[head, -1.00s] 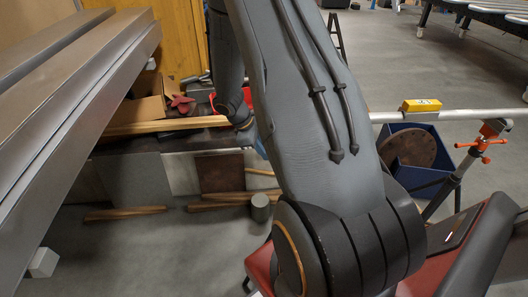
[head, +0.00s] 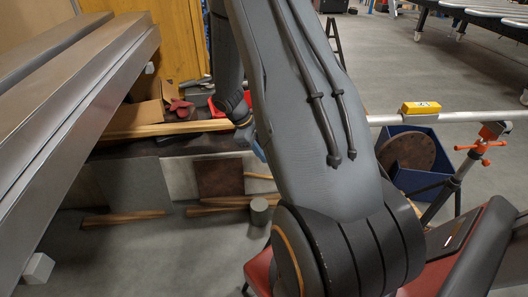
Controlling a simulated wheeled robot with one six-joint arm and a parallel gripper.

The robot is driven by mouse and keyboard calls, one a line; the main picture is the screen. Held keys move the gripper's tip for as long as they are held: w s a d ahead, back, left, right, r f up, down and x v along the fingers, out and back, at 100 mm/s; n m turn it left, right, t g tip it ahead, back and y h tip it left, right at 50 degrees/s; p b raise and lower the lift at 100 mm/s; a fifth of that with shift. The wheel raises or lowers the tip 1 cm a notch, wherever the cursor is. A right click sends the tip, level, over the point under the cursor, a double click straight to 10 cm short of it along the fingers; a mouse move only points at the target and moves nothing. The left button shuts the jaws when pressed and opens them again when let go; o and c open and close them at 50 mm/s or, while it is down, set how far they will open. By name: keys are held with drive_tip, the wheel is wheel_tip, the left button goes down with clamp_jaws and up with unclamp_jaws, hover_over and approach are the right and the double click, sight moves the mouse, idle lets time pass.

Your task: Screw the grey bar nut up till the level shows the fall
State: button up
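A yellow level (head: 420,107) sits on a grey sleeve on a long pale pipe (head: 465,116) at the right. Its vial is too small to read. The pipe's right part rests on a stand with an orange handled nut (head: 480,147) under its head. I cannot make out a grey bar nut; the pipe's left part is hidden behind my arm. My arm crosses the middle of the view, and its far links run down behind the near one. My gripper is hidden there, so its state and distance to any nut do not show.
A blue crate (head: 409,183) with a round brown disc stands under the pipe. Large grey metal beams (head: 80,110) fill the left. Open floor lies at the back right.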

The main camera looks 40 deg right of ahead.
drive_tip(key=b+v, duration=0.1)
drive_tip(key=v, duration=0.6)
drive_tip(key=shift+r+b, duration=0.35)
drive_tip(key=shift+w+a, duration=0.1)
drive_tip(key=s+a+r+m+t+y, duration=0.1)
drive_tip(key=s+a+r+m, duration=0.1)
drive_tip(key=s+a, duration=0.2)
drive_tip(key=s+a+r+m+t+y, duration=0.1)
drive_tip(key=s+a, duration=0.4)
drive_tip(key=a, duration=0.6)
drive_tip(key=s+a+r+m+t+y, duration=0.1)
drive_tip(key=s+a+r+m+y, duration=0.1)
drive_tip(key=a, duration=0.6)
wheel_tip(320, 180, up, 3)
drive_tip(key=s+m, duration=0.1)
drive_tip(key=s, duration=0.1)
drive_tip(key=shift+s+m+t, duration=0.3)
drive_tip(key=shift+s, duration=0.1)
drive_tip(key=shift+a+r, duration=0.1)
drive_tip(key=shift+a, duration=0.05)
